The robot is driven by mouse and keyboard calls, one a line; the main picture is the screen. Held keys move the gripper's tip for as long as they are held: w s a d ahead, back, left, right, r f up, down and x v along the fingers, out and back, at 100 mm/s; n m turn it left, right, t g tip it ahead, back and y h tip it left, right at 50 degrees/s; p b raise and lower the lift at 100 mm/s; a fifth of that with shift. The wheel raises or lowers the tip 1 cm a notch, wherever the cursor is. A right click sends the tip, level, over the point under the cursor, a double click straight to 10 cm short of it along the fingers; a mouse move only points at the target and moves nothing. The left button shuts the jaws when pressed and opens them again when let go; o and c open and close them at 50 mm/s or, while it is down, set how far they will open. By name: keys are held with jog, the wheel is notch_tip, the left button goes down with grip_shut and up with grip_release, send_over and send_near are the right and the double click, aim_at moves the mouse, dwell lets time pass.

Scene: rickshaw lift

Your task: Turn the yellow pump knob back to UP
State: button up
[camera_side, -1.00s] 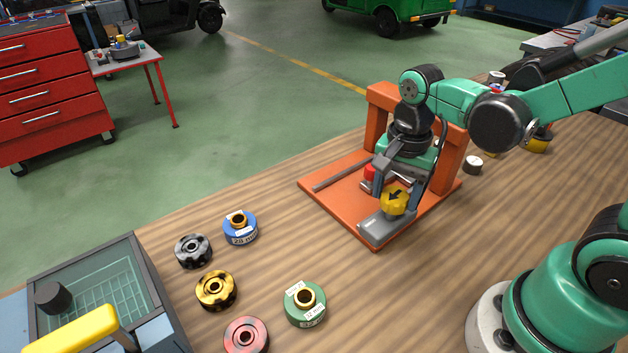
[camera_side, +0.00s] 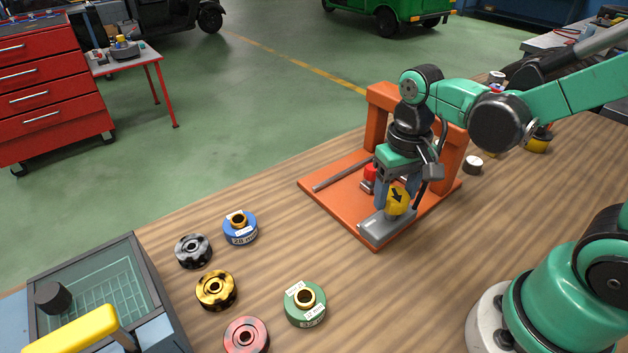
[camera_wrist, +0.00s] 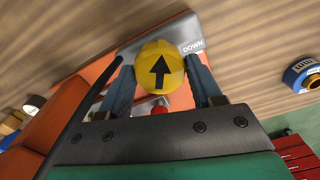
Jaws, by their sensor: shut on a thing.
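The yellow pump knob (camera_side: 398,199) stands on the grey pump block (camera_side: 372,232) at the front corner of the orange press base. Its black arrow points down and to the right in the side view. In the wrist view the knob (camera_wrist: 160,68) has its arrow pointing to the top of the picture, and a DOWN label (camera_wrist: 193,47) shows on the block at its upper right. My gripper (camera_side: 396,192) is shut on the knob from above, with one finger on each side of it in the wrist view. An UP label cannot be made out.
The orange press frame (camera_side: 453,150) rises close behind my gripper. A red part (camera_side: 369,172) sits on the base beside it. Several round pieces, including a blue one (camera_side: 240,232) and a green one (camera_side: 305,307), lie on the wooden bench to the left.

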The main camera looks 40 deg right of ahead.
aim_at(396, 194)
jog(key=n, duration=0.5)
jog(key=shift+n, duration=0.3)
jog(key=n, duration=1.2)
jog(key=shift+n, duration=0.3)
jog(key=n, duration=0.5)
jog(key=shift+n, duration=0.4)
jog(key=o, duration=1.3)
jog(key=shift+c, duration=0.2)
jog(key=shift+r, duration=0.1)
jog(key=shift+r, duration=2.75)
